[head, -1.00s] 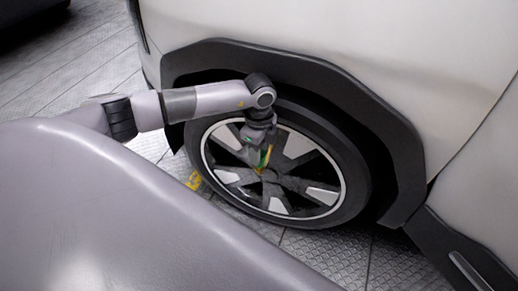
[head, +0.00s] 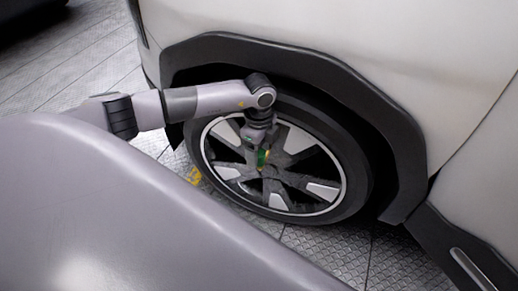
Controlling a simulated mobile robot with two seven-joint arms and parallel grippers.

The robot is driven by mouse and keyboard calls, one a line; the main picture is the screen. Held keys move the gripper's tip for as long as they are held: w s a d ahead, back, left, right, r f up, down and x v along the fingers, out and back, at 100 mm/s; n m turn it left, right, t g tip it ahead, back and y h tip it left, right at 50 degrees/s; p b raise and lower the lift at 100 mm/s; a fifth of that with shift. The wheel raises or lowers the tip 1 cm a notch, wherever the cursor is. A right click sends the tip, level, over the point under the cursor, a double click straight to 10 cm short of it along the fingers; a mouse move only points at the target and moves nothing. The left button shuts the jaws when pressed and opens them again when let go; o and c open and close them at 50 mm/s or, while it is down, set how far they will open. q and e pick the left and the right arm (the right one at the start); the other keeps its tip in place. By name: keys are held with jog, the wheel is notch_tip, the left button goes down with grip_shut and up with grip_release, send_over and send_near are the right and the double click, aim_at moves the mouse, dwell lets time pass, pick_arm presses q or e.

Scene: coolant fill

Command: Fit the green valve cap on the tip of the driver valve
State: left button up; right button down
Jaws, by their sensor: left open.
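My left gripper (head: 262,160) hangs from its arm in front of the wheel (head: 318,190), left of the wheel's middle. It is open and small in the picture. A small patch of green and yellow shows at its fingers; I cannot tell whether the green is the valve cap or part of the gripper. The driver valve's tip cannot be made out; the gripper covers that part of the wheel. My right gripper is not in view.
The pale car body (head: 350,45) and its dark wheel arch (head: 385,130) stand close behind and above my arm. A yellow marking (head: 194,176) lies on the patterned floor (head: 330,250) left of the tyre.

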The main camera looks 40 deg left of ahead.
aim_at(259, 153)
pick_arm(q)
jog(key=shift+r, duration=0.4)
notch_tip(259, 153, up, 6)
jog(key=shift+r+p, duration=0.2)
jog(key=shift+p, duration=0.85)
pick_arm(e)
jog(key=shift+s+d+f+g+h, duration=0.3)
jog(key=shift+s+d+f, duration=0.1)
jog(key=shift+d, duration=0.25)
